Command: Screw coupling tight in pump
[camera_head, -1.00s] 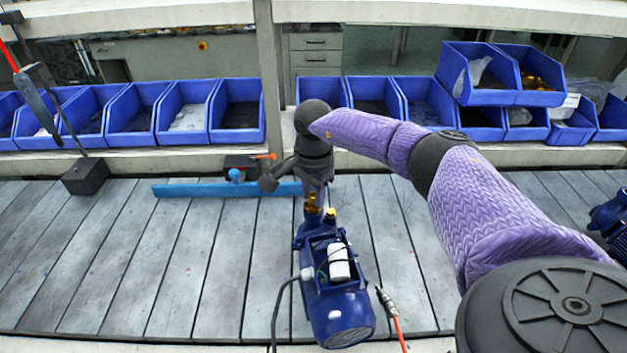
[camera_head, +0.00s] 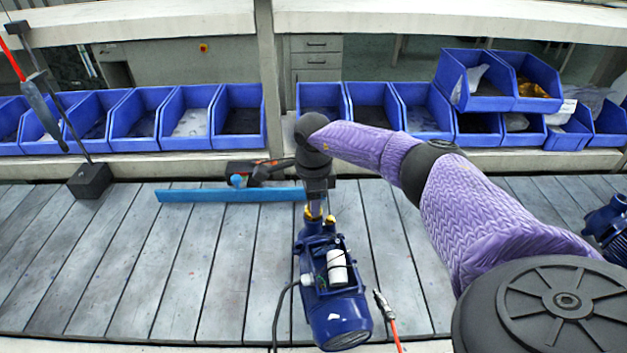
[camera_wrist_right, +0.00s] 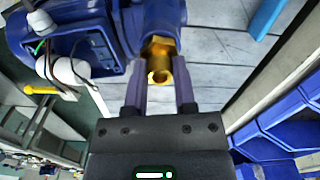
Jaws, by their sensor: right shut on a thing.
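The blue pump (camera_head: 338,300) lies on the slatted bench in the head view, with an open box showing a white cylinder and wires. The brass coupling (camera_wrist_right: 158,66) sits at the pump's blue pipe end (camera_wrist_right: 163,14) in the right wrist view. My right gripper (camera_wrist_right: 159,82) is shut on the coupling, one finger on each side. In the head view the right gripper (camera_head: 316,200) points down over the pump's far end, and the brass (camera_head: 313,213) shows only partly below it. How deep the coupling is threaded cannot be told. My left gripper is not in view.
A blue bar (camera_head: 225,195) and a dark tool with orange parts (camera_head: 250,172) lie left of the gripper. A black block (camera_head: 90,180) stands farther left. A red-hosed tool (camera_head: 388,315) lies right of the pump. Blue bins (camera_head: 238,118) line the back.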

